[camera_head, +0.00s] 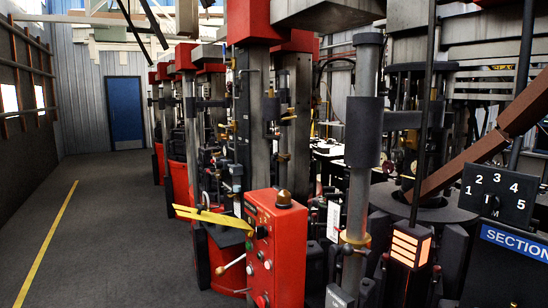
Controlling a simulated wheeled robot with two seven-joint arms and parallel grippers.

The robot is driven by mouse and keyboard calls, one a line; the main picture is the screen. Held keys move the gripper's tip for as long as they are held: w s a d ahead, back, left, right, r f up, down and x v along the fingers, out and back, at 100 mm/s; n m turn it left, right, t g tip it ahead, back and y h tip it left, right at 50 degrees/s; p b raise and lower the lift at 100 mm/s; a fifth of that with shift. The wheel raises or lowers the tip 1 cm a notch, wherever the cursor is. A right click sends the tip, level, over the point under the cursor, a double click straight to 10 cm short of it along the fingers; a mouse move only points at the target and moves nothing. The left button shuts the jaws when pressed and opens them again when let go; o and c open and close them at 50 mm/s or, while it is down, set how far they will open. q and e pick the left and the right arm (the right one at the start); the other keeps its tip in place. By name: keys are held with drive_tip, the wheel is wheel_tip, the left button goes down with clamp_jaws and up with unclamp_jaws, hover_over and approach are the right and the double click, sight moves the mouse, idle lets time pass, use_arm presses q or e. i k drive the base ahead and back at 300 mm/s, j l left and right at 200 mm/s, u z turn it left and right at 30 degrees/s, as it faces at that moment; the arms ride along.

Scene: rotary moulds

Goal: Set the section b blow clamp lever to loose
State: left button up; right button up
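Neither of my grippers is in view. A red control box (275,245) stands in the lower middle, with a brown dome on top and small knobs on its side. Yellow bars (212,216) reach left from near the top of the box. A blue sign (515,241) at the right edge reads "SECTION", and its letter is cut off. I cannot tell which lever is the section b blow clamp lever, or its setting.
A black dial plate (497,198) numbered 1 to 5 is at right, near a lit orange lamp (410,246). Tall machine columns (362,130) crowd the middle and right. The grey floor (115,220) at left is clear along a yellow line (48,240), toward a blue door (126,108).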

sight(276, 155)
drive_tip(key=i+j+z, duration=0.15)
drive_tip(key=j+z, duration=0.15)
drive_tip(key=i+j+z, duration=0.15)
drive_tip(key=j+z, duration=0.15)
drive_tip(key=i+j+z, duration=0.2)
drive_tip(key=j, duration=0.2)
drive_tip(key=i+j+z, duration=0.1)
drive_tip(key=j+z, duration=0.15)
drive_tip(key=j, duration=0.15)
drive_tip(key=j+z, duration=0.2)
drive_tip(key=j, duration=0.2)
drive_tip(key=i+j+z, duration=0.15)
drive_tip(key=j, duration=0.55)
drive_tip(key=i+j+z, duration=0.15)
drive_tip(key=j, duration=0.6)
drive_tip(key=j+z, duration=0.15)
drive_tip(key=j, duration=0.55)
drive_tip(key=i+j, duration=0.1)
drive_tip(key=j, duration=0.25)
drive_tip(key=i+j, duration=0.1)
drive_tip(key=j, duration=0.3)
drive_tip(key=i+j, duration=0.1)
drive_tip(key=j, duration=0.25)
drive_tip(key=i+u, duration=0.25)
drive_tip(key=k+l, duration=0.05)
drive_tip(key=k, duration=0.05)
